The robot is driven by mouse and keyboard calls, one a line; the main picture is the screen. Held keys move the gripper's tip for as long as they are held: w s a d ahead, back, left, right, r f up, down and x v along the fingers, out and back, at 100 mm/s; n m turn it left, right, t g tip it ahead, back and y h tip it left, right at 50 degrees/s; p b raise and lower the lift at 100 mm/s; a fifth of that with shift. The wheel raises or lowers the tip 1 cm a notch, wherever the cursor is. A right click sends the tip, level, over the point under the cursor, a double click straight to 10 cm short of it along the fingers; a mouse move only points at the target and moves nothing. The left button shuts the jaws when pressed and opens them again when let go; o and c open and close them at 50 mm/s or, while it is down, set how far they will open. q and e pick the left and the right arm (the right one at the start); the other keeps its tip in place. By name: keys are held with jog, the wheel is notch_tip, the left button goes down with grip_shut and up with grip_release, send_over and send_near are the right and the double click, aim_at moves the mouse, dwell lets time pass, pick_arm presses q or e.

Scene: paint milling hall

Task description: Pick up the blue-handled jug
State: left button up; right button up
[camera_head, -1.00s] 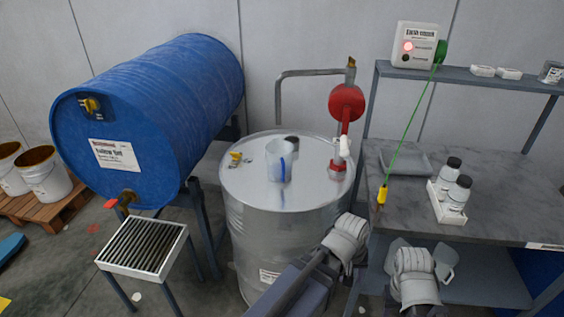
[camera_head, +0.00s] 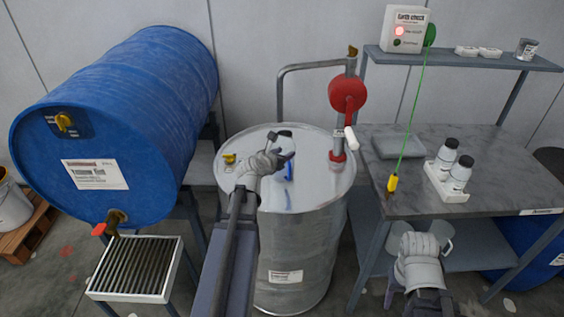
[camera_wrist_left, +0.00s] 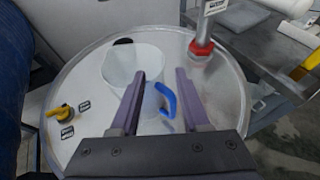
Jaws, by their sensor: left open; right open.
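The jug (camera_wrist_left: 128,68) is a pale, clear vessel with a blue handle (camera_wrist_left: 166,99), standing on the round metal drum top (camera_wrist_left: 82,135). In the head view my left gripper hides most of it, but the blue handle (camera_head: 289,172) shows. My left gripper (camera_head: 284,152) is open over the drum top, close to the jug. In the left wrist view the blue handle shows between its two fingers (camera_wrist_left: 161,82), the left finger overlapping the jug's body. I cannot tell whether they touch. My right gripper (camera_head: 417,246) is open, low in front of the bench, its fingers mostly hidden.
A blue drum (camera_head: 120,115) lies at the left above a grate stand (camera_head: 137,267). A bench (camera_head: 470,200) stands right with two bottles and a green cable.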

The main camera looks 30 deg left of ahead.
aim_at(292, 161)
pick_arm(q)
jog(key=shift+f+b+x, duration=0.15)
jog(key=shift+b+x, duration=0.75)
jog(key=shift+x, duration=1.1)
jog(key=shift+f+b+x, duration=0.1)
jog(key=shift+b+x, duration=0.8)
jog(key=shift+x, duration=1.1)
jog(key=shift+s+d, duration=0.1)
jog(key=shift+s, duration=0.05)
jog(key=shift+r, duration=0.1)
jog(key=shift+c, duration=0.3)
grip_shut()
